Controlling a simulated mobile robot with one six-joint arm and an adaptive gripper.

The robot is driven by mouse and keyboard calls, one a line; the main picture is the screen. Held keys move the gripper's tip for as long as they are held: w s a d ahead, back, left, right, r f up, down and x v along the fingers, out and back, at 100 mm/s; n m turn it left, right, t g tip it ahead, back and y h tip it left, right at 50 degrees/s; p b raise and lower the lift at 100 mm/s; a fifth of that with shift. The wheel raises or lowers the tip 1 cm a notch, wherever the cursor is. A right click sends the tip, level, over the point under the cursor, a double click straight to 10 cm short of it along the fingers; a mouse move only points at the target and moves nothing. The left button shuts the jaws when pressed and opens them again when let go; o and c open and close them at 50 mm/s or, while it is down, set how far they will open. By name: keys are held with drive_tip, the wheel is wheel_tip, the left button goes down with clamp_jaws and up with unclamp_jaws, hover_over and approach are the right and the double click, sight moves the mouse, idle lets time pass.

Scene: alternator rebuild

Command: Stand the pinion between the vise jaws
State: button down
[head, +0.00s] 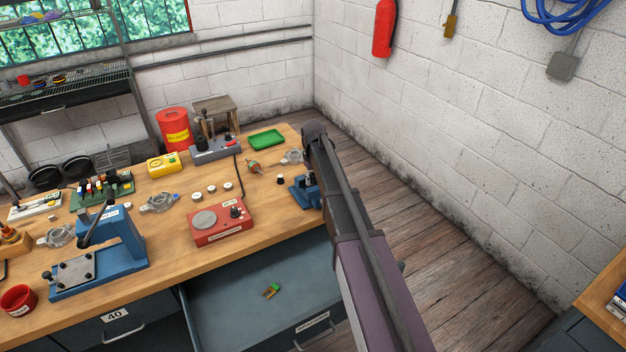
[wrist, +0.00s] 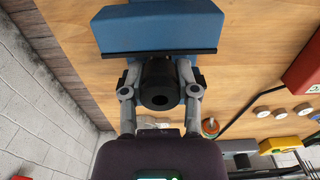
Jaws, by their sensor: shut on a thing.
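The pinion (wrist: 160,88) is a dark, hollow cylinder in the wrist view, its open bore facing the camera. My gripper (wrist: 160,72) is shut on it, one finger on each side. The blue vise (wrist: 160,30) lies just beyond, with a dark jaw edge right behind the pinion. I cannot tell whether the pinion sits between the jaws or above them. In the head view the vise (head: 304,193) stands at the bench's right edge, partly covered by my arm. The pinion and my fingertips are hidden there.
A red heater-like box (head: 220,222) stands left of the vise. A rotor with an orange middle (head: 254,167) and a green tray (head: 266,139) lie behind it. A blue press (head: 115,240) is farther left. An open drawer (head: 255,300) juts out below the bench.

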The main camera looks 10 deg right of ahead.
drive_tip(key=shift+f+b, duration=0.8)
drive_tip(key=shift+f, duration=0.05)
idle(1.1)
drive_tip(key=shift+c, duration=1.4)
unclamp_jaws()
drive_tip(key=shift+r, duration=0.15)
wheel_tip(320, 180, up, 8)
drive_tip(key=p, duration=0.8)
drive_tip(key=s+f+m+b, duration=0.1)
drive_tip(key=s+m, duration=0.2)
drive_tip(key=s, duration=2.6)
drive_tip(key=shift+f+m, duration=0.3)
drive_tip(key=shift+f, duration=0.1)
drive_tip(key=shift+s, duration=0.1)
